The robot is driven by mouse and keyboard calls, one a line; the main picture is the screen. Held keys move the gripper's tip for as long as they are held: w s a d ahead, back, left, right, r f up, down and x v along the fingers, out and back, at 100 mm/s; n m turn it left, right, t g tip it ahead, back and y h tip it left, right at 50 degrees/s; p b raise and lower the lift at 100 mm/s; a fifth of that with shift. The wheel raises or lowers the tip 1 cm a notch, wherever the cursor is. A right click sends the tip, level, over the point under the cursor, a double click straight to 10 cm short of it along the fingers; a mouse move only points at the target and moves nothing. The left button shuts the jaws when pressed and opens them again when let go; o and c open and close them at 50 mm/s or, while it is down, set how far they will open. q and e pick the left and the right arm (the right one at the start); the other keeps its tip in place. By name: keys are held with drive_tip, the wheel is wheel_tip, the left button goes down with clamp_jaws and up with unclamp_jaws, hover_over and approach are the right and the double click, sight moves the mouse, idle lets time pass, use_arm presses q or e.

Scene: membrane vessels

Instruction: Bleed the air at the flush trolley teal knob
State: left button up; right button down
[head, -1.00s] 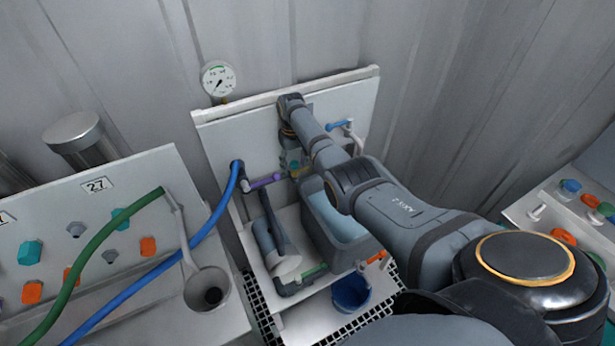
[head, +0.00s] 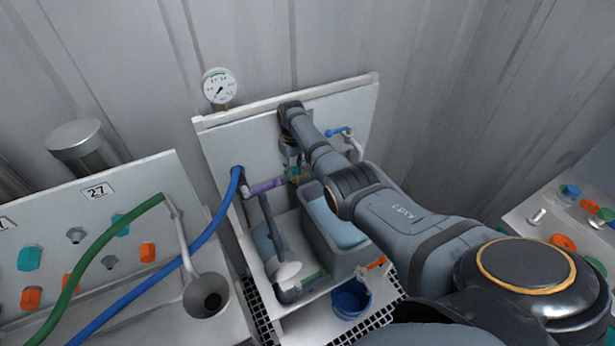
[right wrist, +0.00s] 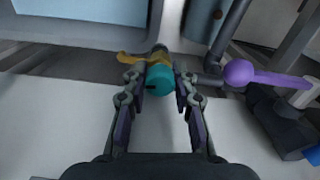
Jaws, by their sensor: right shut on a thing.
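The teal knob (right wrist: 160,79) sits between the two fingertips of my right gripper (right wrist: 158,92) in the right wrist view. The fingers are shut on it from both sides. A yellow-brown tab (right wrist: 130,58) shows just behind the knob. In the head view my right gripper (head: 297,172) is at the flush trolley's white back panel (head: 235,140), above the grey tank, and my arm hides much of it. The knob cannot be made out clearly there. My left gripper is not in view.
A purple lever (head: 266,186) is close to the gripper's left; it also shows in the right wrist view (right wrist: 270,78). A grey tank (head: 322,235), a blue cup (head: 350,298) and an orange handle (head: 377,262) are below. A blue hose (head: 215,218) runs left. A gauge (head: 217,86) stands above.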

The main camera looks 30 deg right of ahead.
drive_tip(key=n, duration=0.2)
drive_tip(key=shift+n, duration=0.3)
drive_tip(key=shift+n+p, duration=0.35)
drive_tip(key=shift+n, duration=0.65)
drive_tip(key=n, duration=0.6)
drive_tip(key=shift+p, duration=0.3)
drive_tip(key=shift+s+f, duration=0.1)
idle(5.5)
